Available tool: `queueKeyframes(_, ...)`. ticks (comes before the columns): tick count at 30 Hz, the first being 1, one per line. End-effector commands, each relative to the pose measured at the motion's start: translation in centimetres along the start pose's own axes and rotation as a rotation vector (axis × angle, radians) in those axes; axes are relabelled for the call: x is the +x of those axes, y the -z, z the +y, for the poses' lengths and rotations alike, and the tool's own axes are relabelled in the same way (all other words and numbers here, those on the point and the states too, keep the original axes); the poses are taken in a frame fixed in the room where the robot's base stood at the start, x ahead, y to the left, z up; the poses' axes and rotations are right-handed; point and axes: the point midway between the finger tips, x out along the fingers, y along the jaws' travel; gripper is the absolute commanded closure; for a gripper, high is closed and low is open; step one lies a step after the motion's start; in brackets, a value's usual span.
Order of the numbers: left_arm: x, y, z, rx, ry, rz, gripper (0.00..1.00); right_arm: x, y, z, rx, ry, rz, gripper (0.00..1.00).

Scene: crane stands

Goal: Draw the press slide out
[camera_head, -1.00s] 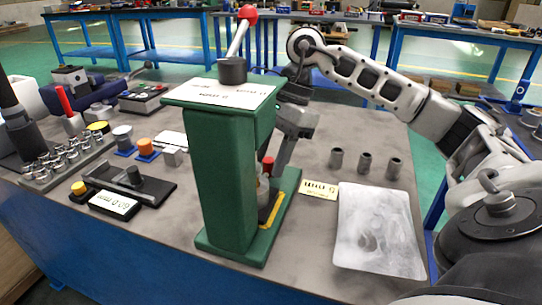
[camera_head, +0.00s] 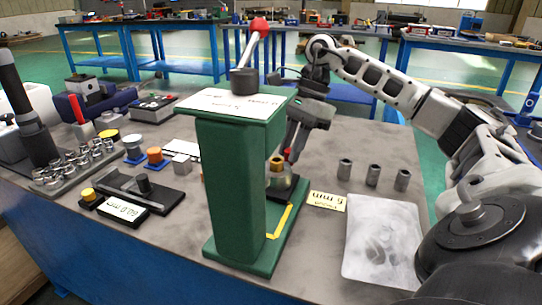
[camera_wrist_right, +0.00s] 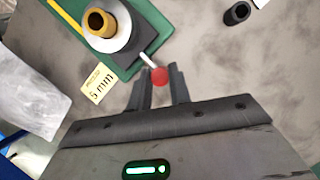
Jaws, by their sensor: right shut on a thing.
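The green press (camera_head: 228,190) stands at the middle of the bench, with a red-knobbed lever (camera_head: 260,27) on top. Its slide (camera_head: 281,186) shows at the far right side of the base, partly hidden by the press column in the head view. In the right wrist view the slide (camera_wrist_right: 122,58) carries a brass-coloured ring (camera_wrist_right: 97,22) on a grey disc. A pale rod with a red knob (camera_wrist_right: 159,76) sticks out of it. My right gripper (camera_wrist_right: 160,82) is shut on this knob, a finger on each side. My left gripper is not in view.
Several grey bushings (camera_head: 372,175) stand right of the press, behind a "5 mm" card (camera_head: 327,201) and a pale sheet (camera_head: 384,238). A black fixture (camera_head: 140,190) and a rack of metal parts (camera_head: 75,165) are on the left. Bench behind the bushings is clear.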

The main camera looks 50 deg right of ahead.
Motion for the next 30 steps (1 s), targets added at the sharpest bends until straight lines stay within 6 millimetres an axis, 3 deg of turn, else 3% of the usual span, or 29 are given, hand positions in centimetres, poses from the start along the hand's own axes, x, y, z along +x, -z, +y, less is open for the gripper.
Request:
queueKeyframes(7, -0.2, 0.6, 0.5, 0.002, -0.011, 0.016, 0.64, -0.4, 0.5, -0.2, 0.011, 0.018, 0.005, 1.0)
queueKeyframes(8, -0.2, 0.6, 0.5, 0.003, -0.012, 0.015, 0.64, -0.4, 0.5, -0.2, 0.011, 0.019, 0.006, 0.75)
queueKeyframes(9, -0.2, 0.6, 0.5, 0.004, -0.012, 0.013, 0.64, -0.4, 0.5, -0.2, 0.011, 0.019, 0.007, 0.64)
queueKeyframes(10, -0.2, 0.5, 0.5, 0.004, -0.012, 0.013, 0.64, -0.4, 0.4, -0.2, 0.01, 0.018, 0.006, 0.59)
queueKeyframes(18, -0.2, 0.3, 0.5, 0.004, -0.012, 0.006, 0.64, -0.3, 0.2, -0.2, 0.005, 0.012, 0.004, 0.59)
queueKeyframes(22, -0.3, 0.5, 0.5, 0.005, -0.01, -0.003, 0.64, -1.2, 0.1, -0.2, 0.005, 0.014, 0.003, 0.59)
queueKeyframes(26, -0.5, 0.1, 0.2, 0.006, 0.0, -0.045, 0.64, -3.5, 0.0, -0.2, 0.006, 0.015, 0.002, 0.59)
queueKeyframes(30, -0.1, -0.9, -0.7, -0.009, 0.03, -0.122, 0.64, -7.2, -0.1, -0.2, 0.005, 0.017, 0.001, 0.59)
